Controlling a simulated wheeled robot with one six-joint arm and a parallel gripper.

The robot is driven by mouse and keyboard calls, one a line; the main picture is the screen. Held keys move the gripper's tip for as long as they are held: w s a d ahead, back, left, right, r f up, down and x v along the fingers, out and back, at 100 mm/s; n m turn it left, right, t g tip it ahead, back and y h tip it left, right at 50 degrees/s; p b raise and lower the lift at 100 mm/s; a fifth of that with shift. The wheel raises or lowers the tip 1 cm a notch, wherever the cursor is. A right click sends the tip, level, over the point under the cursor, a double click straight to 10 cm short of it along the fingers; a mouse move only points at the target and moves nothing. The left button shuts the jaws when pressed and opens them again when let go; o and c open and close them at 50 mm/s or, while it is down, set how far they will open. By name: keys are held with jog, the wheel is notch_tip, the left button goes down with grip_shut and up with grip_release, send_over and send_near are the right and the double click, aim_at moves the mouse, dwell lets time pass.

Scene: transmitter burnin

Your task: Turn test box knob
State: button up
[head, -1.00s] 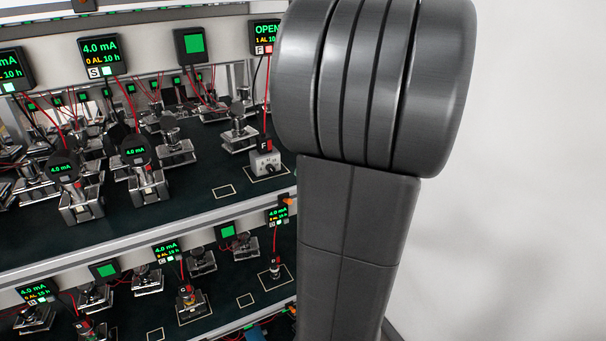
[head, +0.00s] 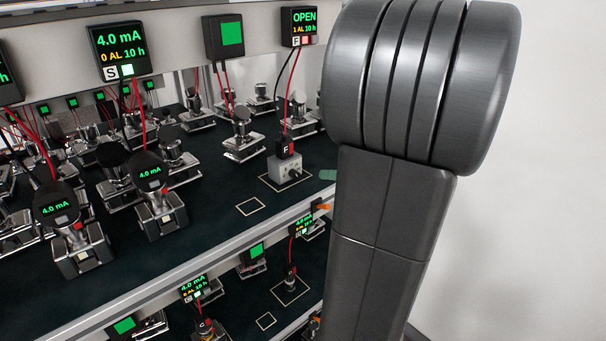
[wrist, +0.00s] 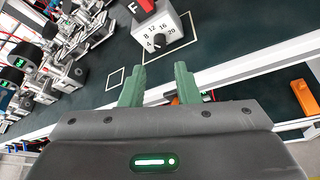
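The test box (head: 284,169) is a small light grey box on the upper shelf, with a black plug marked F on top. In the wrist view the test box (wrist: 166,32) shows its dial numbers 4, 8, 12, 16 and 20. Its black knob (wrist: 159,41) points up and left, roughly toward 8 or 12. My gripper (wrist: 160,80) has two green fingers, apart with nothing between them. The fingertips lie short of the box, below it in the wrist view, not touching the knob. A green fingertip (head: 328,175) also shows right of the box in the head view.
Above the box a display (head: 303,27) reads OPEN, 1 AL. Several transmitters, such as this one (head: 153,191), stand to the left with red cables. An empty marked square (head: 250,207) lies in front. The shelf's front rail (wrist: 235,72) runs beneath my fingers.

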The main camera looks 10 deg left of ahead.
aim_at(298, 174)
jog(key=x, duration=0.9)
jog(key=shift+w+a+f, duration=0.15)
jog(key=shift+w+a, duration=0.05)
jog(key=shift+a, duration=0.15)
grip_shut()
